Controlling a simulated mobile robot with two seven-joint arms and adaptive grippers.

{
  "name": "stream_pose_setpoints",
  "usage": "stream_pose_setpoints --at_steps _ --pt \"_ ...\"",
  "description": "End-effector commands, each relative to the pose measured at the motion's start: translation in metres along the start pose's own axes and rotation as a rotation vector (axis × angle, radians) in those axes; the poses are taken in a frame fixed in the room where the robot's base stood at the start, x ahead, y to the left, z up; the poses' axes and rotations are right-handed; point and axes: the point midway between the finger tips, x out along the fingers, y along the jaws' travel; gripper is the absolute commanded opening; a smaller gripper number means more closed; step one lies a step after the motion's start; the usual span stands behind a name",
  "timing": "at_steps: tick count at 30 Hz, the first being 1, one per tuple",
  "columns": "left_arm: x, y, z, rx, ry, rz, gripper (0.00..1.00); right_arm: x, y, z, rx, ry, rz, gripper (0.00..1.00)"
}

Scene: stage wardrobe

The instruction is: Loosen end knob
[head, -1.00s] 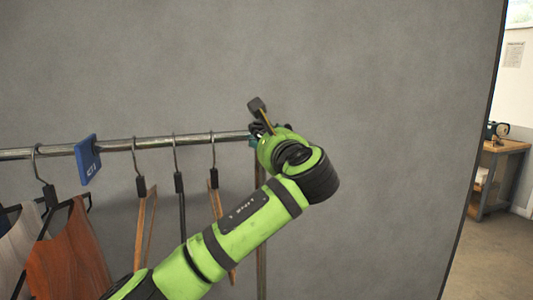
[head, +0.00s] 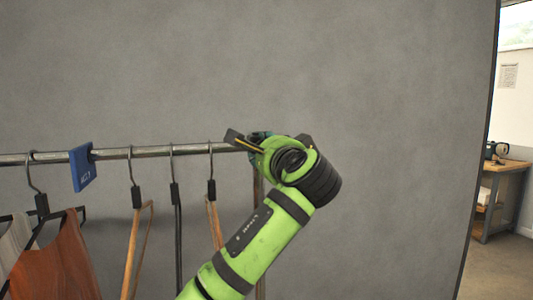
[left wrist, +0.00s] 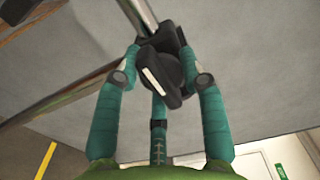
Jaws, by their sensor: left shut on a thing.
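The black end knob (left wrist: 168,68) sits at the end of the metal rail (left wrist: 134,14), in the left wrist view. My left gripper (left wrist: 160,72) has its teal fingers closed around the knob from both sides, with another finger below. Whether there is a gap between knob and rail cannot be told. My right gripper is in neither view.
A blue tag (head: 82,167) hangs on the rail. Several hangers (head: 174,195) hang left of my arm, one with a brown garment (head: 62,262). An upright post (head: 258,190) stands below the rail's end. A grey backdrop (head: 400,120) is behind; a wooden bench (head: 502,180) stands far right.

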Motion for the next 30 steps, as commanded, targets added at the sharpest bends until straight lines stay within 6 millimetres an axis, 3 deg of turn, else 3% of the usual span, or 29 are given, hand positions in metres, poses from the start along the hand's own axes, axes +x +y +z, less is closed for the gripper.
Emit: stream_pose_setpoints --at_steps 12,13,14,26,30 --pt "0.001 -0.004 0.004 -0.011 -0.012 -0.008 0.08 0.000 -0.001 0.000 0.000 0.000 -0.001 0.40" --pt "0.001 -0.004 0.004 -0.011 -0.012 -0.008 0.48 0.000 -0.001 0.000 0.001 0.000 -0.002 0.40" --pt "0.001 -0.004 0.004 -0.011 -0.011 -0.008 0.60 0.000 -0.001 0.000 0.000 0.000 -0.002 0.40" --pt "-0.001 -0.001 0.002 -0.006 -0.005 -0.003 0.62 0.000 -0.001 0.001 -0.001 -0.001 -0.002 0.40" --pt "-0.013 -0.001 0.001 -0.006 -0.003 -0.003 0.62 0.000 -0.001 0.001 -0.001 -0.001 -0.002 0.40"
